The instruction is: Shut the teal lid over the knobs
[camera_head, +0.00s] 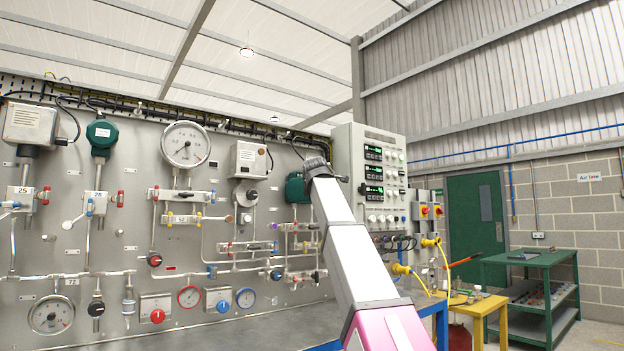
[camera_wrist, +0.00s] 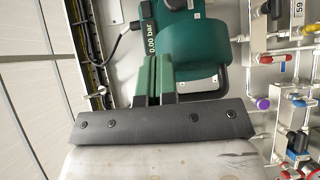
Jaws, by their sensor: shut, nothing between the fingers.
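A teal housing (camera_head: 295,188) is mounted on the gauge panel, partly hidden behind the end of my arm. In the wrist view the teal housing (camera_wrist: 195,45) fills the upper middle, with a "0.00 bar" display on its left side and a pale plate with a dark rim below. I cannot clearly tell its lid from its body, and no knobs show under it. My gripper (camera_wrist: 157,62) is shut and empty, its green fingers in front of the housing's lower left; contact cannot be told. In the head view my gripper's fingertips are hidden.
The panel (camera_head: 120,220) carries gauges, pipes and valves to the left. A grey control box (camera_head: 370,180) stands close on the right. Valves with purple (camera_wrist: 263,103) and red handles lie right of the housing in the wrist view. A green cart (camera_head: 530,275) stands far right.

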